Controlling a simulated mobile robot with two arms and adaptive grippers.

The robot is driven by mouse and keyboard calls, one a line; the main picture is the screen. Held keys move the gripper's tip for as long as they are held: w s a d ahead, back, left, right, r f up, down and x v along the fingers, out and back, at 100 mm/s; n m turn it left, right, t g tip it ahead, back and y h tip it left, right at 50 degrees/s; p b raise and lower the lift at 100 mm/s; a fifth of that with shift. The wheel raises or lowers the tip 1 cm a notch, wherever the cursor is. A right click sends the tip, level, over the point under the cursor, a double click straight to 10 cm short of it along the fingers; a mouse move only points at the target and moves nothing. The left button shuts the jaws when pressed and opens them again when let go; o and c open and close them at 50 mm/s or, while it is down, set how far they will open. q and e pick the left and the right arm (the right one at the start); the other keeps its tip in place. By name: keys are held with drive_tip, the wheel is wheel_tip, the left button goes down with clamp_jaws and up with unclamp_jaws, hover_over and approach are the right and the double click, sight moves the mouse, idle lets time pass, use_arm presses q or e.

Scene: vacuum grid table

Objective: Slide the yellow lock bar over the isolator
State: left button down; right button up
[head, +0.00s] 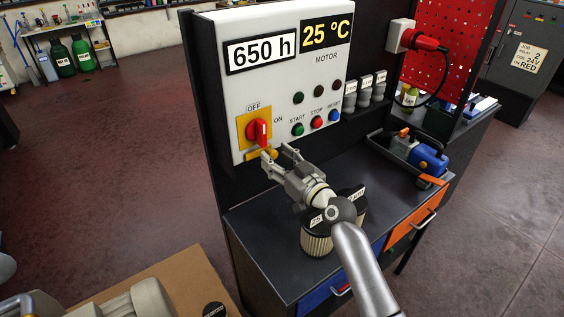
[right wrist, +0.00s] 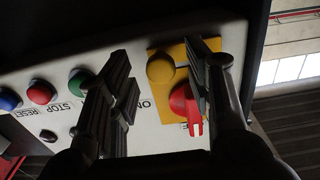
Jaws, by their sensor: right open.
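The isolator (head: 258,131) is a red rotary handle on a yellow plate at the lower left of the white motor panel, between the OFF and ON labels. The yellow lock bar (head: 270,153) shows as a small yellow knob just below the handle, partly hidden by my gripper. My right gripper (head: 276,152) is open in front of the knob. In the right wrist view the yellow knob (right wrist: 160,69) appears between the open fingers, and the red handle (right wrist: 184,102) is close to one finger. I cannot tell whether the fingers touch anything.
START, STOP and RESET buttons (head: 317,122) sit right of the isolator. Two labelled filters (head: 317,240) stand on the dark bench (head: 262,239) under my right arm. A blue tool (head: 428,157) lies farther right. The bench's front left is clear.

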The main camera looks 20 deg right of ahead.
drive_tip(key=v, duration=1.2)
drive_tip(key=s+a+f+g+h, duration=0.1)
drive_tip(key=s+a+f+g, duration=0.1)
drive_tip(key=s+f+g, duration=0.35)
drive_tip(key=s+a+f+g+h, duration=0.1)
drive_tip(key=s+a+f+g, duration=0.15)
drive_tip(key=s+f, duration=0.55)
drive_tip(key=s+d+f+m+g+h, duration=0.1)
drive_tip(key=s+d+f+g+h, duration=0.15)
drive_tip(key=s, duration=0.55)
drive_tip(key=s+d+f+m+g+h, duration=0.1)
drive_tip(key=s+d+f+g+h, duration=0.15)
drive_tip(key=s, duration=0.45)
wheel_tip(320, 180, down, 27)
drive_tip(key=s+g+y, duration=0.1)
drive_tip(key=g, duration=0.1)
drive_tip(key=s+d+f+g+b, duration=0.1)
drive_tip(key=s+d+f, duration=0.1)
drive_tip(key=s+f, duration=1.4)
drive_tip(key=shift+s+d+f+b, duration=0.3)
drive_tip(key=shift+s+f+b, duration=0.1)
drive_tip(key=shift+s, duration=0.15)
